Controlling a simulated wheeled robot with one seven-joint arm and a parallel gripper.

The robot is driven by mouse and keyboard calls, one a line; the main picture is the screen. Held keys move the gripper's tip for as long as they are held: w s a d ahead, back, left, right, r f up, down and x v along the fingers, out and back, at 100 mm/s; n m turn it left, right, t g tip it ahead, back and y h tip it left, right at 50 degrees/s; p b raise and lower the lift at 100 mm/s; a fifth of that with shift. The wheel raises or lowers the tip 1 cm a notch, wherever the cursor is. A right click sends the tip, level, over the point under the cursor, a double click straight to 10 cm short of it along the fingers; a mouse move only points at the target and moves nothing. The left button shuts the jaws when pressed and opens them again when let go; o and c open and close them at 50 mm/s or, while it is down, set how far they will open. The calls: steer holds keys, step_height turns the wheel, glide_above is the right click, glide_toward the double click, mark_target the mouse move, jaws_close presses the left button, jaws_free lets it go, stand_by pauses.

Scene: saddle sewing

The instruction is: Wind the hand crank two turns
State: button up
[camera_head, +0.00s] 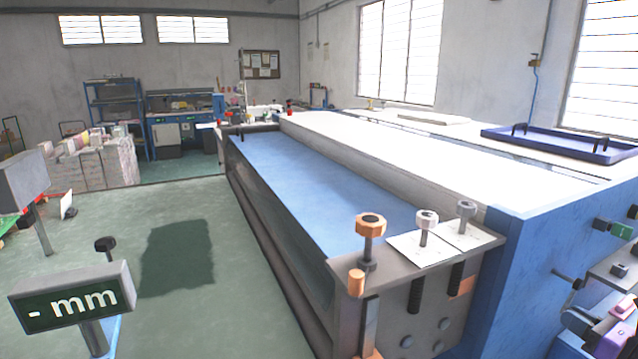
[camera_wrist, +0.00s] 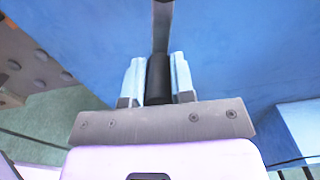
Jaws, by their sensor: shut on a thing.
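In the wrist view my gripper (camera_wrist: 158,76) is shut on the hand crank's black cylindrical grip (camera_wrist: 158,88), with one pale finger on each side of it. A grey crank arm (camera_wrist: 163,24) runs from the grip to the top edge of the picture, in front of a blue panel (camera_wrist: 230,60). In the head view the blue end panel (camera_head: 510,285) of the long machine is at the right. My arm shows at the lower right edge beside that panel. I cannot make out the grip or the crank's angle clearly there.
Bolts with an orange knob (camera_head: 370,225) and grey knobs stand on the machine's near corner. A "- mm" display (camera_head: 72,298) stands at the lower left. A blue tray (camera_head: 560,146) lies on the bench at the right. Green floor (camera_head: 190,320) is open left of the machine.

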steer(key=shift+w+d+f, duration=0.15)
steer(key=shift+w+d, duration=0.2)
steer(key=shift+d, duration=0.4)
steer(key=shift+w+d, duration=0.2)
steer(key=shift+d, duration=0.3)
steer(key=shift+w+d, duration=0.1)
steer(key=shift+d, duration=0.2)
steer(key=shift+o, duration=0.2)
steer(key=shift+o, duration=0.6)
steer(key=shift+w+d+r, duration=0.15)
steer(key=shift+d+r, duration=0.05)
steer(key=shift+d, duration=0.2)
steer(key=shift+w+d+r, duration=0.15)
steer(key=shift+d, duration=0.2)
steer(key=shift+d+r, duration=0.1)
